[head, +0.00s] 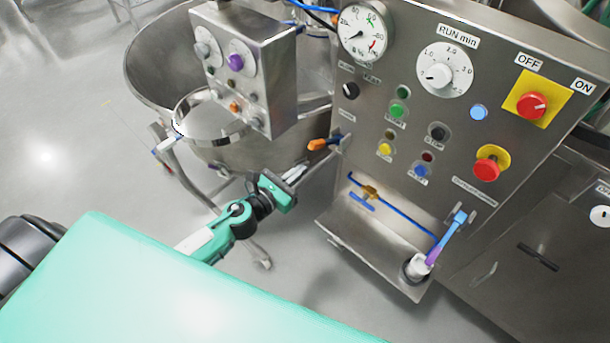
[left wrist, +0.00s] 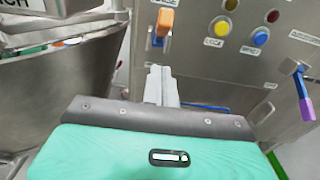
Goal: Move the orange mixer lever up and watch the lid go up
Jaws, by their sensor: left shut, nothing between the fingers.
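The orange mixer lever (head: 318,144) sticks out from the left edge of the steel control panel (head: 421,111), roughly level in the head view. In the left wrist view the orange lever (left wrist: 165,21) stands just beyond my fingertips. My left gripper (head: 299,171) is shut and empty, below and a little left of the lever; its closed fingers (left wrist: 160,80) show in the left wrist view with a small gap to the lever. The mixer bowl (head: 150,62) stands behind at the left, with a round shiny lid-like disc (head: 205,118) at its near side. My right gripper is not in view.
A grey box with knobs (head: 250,60) hangs above the bowl. The panel carries dials, buttons and red switches (head: 487,168). Floor is open at the left.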

